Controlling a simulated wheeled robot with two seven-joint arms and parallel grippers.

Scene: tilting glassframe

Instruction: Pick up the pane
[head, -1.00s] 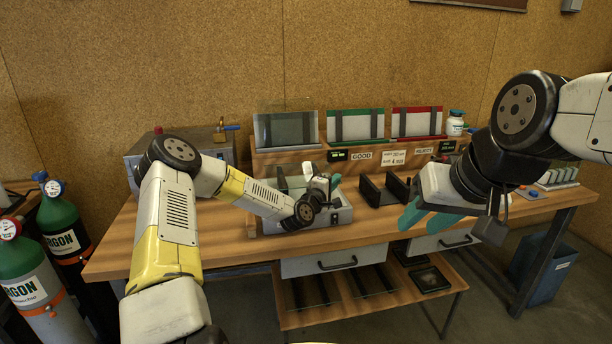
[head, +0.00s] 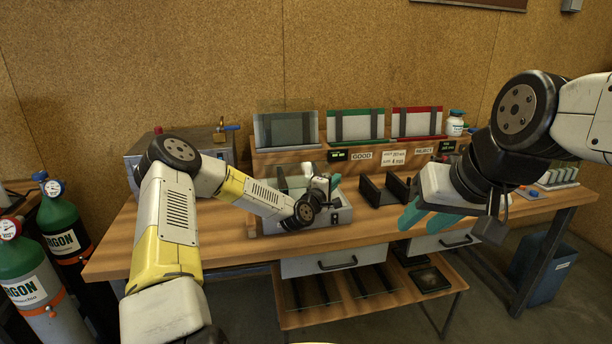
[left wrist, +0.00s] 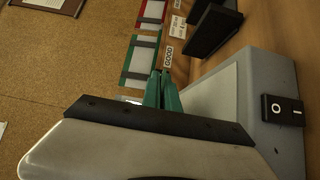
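A clear pane with a grey-green tint (head: 286,129) leans in the leftmost holder on the back shelf, left of the green and red frames. My left gripper (head: 336,181) is over the grey box with a switch (head: 342,217), in front of and below that pane and apart from it. Its teal fingers, also in the left wrist view (left wrist: 163,92), lie close together, with nothing clearly visible between them. A small whitish thing shows beside them, too unclear to name. My right gripper (head: 413,214) hangs over the front right of the bench; its finger gap is not clear.
A green frame (head: 357,111) and a red frame (head: 417,109) stand on the back shelf above labels. Black slotted holders (head: 383,192) stand between my grippers. A white jar (head: 455,123) is at the shelf's right end. Gas cylinders (head: 58,220) stand at left.

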